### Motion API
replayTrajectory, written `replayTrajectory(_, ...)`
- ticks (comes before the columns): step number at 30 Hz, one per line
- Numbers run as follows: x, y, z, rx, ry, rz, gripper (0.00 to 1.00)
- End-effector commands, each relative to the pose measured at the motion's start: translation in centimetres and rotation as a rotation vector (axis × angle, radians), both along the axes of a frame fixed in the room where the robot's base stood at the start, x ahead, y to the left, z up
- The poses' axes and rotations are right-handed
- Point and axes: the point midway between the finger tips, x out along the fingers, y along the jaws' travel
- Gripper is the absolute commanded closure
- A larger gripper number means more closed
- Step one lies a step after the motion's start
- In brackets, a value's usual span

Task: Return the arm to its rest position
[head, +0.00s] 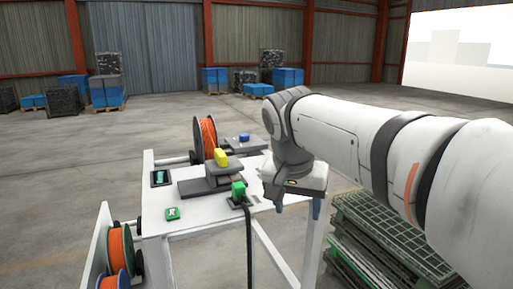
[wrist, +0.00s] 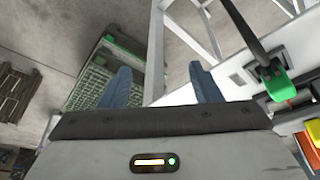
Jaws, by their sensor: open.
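My gripper (wrist: 158,88) shows in the wrist view with its two blue fingers spread apart and nothing between them. It points down past a white frame leg toward the grey floor. In the head view my white arm reaches in from the right, and the gripper (head: 311,208) hangs at the right edge of the white table (head: 190,222). The fingers are partly hidden there by the wrist housing. A green connector (head: 238,190) with a black cable stands on the table to the left of the gripper, apart from it. It also shows in the wrist view (wrist: 272,80).
A yellow block (head: 221,157) sits on a dark fixture (head: 205,186) on the table, with an orange cable reel (head: 205,138) behind. Green slatted pallets (head: 385,240) are stacked right of the table, below my arm. More reels (head: 120,245) hang at lower left. Open floor lies behind.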

Motion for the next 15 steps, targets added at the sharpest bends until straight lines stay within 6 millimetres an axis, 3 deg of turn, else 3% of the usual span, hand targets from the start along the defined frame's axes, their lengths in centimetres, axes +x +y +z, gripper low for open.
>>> replayTrajectory(5,-3.7,-3.0,-4.6,0.014,0.034,0.112,0.43)
replayTrajectory(9,-8.0,-5.3,-9.8,0.03,0.05,0.227,0.43)
replayTrajectory(15,-12.4,-6.8,-15.1,0.04,0.047,0.337,0.43)
